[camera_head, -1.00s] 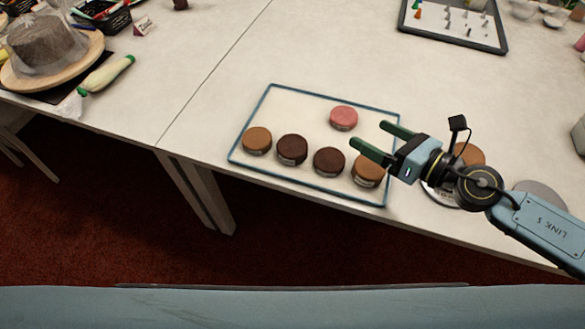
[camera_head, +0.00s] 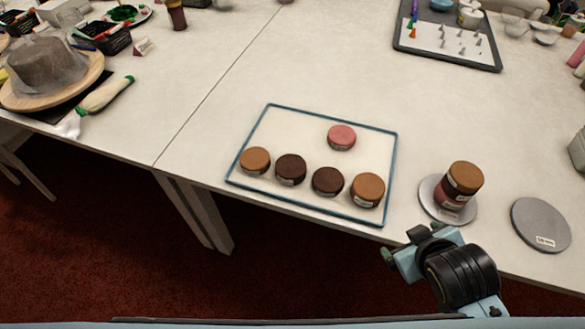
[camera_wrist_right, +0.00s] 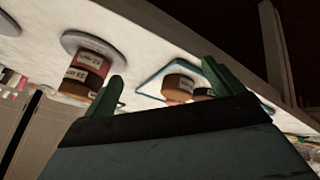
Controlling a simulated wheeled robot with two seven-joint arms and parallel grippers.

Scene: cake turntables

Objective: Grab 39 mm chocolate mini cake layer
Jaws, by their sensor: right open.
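Two dark brown chocolate mini cake layers, a left one (camera_head: 290,168) and a right one (camera_head: 327,181), sit in the front row of the blue-rimmed tray (camera_head: 265,127). Their labels are too small to read, so I cannot tell which is 39 mm. Lighter brown layers stand at the row's left end (camera_head: 255,160) and right end (camera_head: 367,189). A pink layer (camera_head: 341,137) sits behind. My right gripper (camera_head: 388,256) is in front of the table edge, apart from the tray. In the wrist view its open fingers (camera_wrist_right: 163,76) hold nothing. My left gripper is not in view.
Right of the tray, a small turntable (camera_head: 432,205) bears a stack of a brown layer (camera_head: 464,176) over reddish ones. A bare grey disc (camera_head: 541,222) lies farther right. A dark tray of piping tips (camera_head: 447,53) is at the back. The table behind the cake tray is clear.

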